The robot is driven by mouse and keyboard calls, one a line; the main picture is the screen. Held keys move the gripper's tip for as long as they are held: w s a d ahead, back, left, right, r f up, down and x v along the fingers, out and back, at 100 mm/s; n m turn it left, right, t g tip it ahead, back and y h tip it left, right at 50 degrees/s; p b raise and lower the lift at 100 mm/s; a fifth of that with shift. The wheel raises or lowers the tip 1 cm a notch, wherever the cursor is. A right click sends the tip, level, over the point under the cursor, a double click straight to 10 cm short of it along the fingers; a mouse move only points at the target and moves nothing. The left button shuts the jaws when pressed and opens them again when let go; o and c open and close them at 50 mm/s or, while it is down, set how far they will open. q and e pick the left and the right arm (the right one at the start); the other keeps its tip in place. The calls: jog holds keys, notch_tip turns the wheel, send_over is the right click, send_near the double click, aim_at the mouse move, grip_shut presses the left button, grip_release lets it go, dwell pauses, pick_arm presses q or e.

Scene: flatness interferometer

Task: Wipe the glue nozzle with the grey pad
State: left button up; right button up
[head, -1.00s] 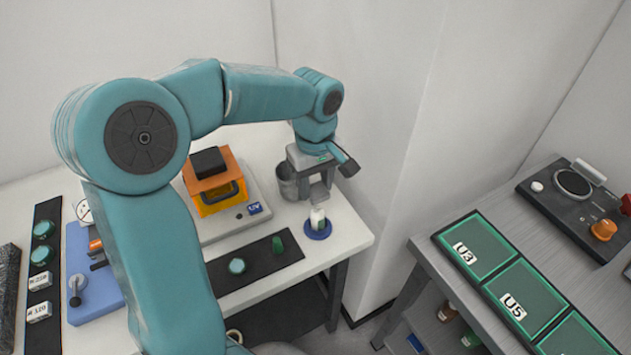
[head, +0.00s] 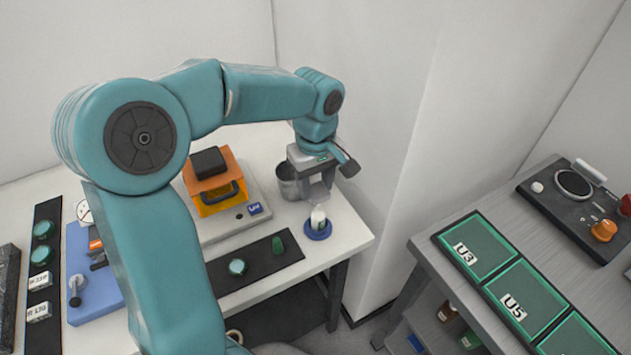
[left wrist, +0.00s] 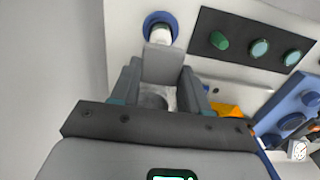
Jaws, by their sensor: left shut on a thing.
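The glue bottle (head: 318,219) is small and white and stands upright in a round blue holder (head: 318,234) near the white table's right corner. In the left wrist view the bottle (left wrist: 161,35) and the blue holder (left wrist: 150,19) are just beyond my fingertips. My left gripper (left wrist: 161,75) is shut on the grey pad (left wrist: 163,64), a flat light-grey block between its fingers. In the head view the gripper (head: 319,196) is above and close to the bottle's top. The nozzle is hard to make out, and I cannot tell whether the pad touches it. My right gripper is not in view.
A grey bucket (head: 287,183) stands just left of the gripper. An orange device (head: 217,197) is further left. A black strip (head: 258,262) with green round pieces lies in front. A grey bench (head: 430,248) with green trays is at the right, across a gap.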

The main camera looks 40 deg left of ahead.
pick_arm(q)
jog(key=shift+d, duration=0.55)
jog(key=shift+a, duration=0.1)
jog(key=shift+a, duration=0.6)
jog(key=shift+d+f, duration=0.1)
jog(key=shift+d, duration=0.6)
jog(key=shift+a, duration=0.15)
jog(key=shift+a, duration=0.6)
